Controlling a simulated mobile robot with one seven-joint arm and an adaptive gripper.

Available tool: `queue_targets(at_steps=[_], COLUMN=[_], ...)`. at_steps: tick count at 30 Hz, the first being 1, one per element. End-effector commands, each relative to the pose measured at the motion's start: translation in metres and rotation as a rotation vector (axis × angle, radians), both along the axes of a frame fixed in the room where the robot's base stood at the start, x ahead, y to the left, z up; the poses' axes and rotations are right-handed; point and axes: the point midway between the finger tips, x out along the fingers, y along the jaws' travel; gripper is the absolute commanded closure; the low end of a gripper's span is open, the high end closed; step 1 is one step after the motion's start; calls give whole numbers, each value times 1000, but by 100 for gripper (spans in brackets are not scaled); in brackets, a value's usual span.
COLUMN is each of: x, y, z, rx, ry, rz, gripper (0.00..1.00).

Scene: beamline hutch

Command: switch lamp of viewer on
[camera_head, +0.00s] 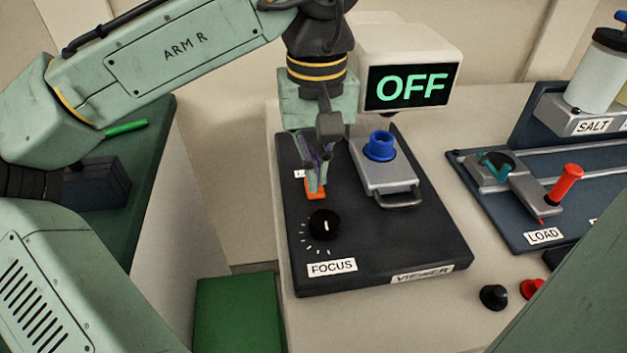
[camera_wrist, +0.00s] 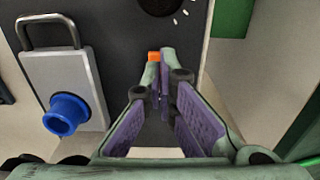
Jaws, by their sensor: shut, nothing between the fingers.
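The viewer (camera_head: 440,254) is a black panel labelled VIEWER on the bench. Its screen (camera_head: 411,88) reads OFF in green letters. A small orange switch (camera_head: 315,196) sits on the panel above the black FOCUS knob (camera_head: 324,224); it also shows in the wrist view (camera_wrist: 154,56), just past my fingertips. A label beside it is mostly hidden by my gripper. My gripper (camera_head: 316,186) is shut and empty, pointing down with its tips right at the orange switch. I cannot tell whether they touch. In the wrist view the fingertips (camera_wrist: 159,62) partly cover the switch.
A silver slide with a blue cup (camera_head: 380,146) and a handle stands right of my gripper. Further right are a LOAD station with a red lever (camera_head: 566,184), a SALT container (camera_head: 600,72), and black (camera_head: 494,297) and red (camera_head: 531,288) knobs.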

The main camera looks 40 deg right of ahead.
Motion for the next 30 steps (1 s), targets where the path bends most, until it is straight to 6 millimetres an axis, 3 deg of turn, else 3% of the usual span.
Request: queue_targets(at_steps=[30], x=[0], y=[0], z=[-8], rx=[0], ry=[0], rz=[0], gripper=[100])
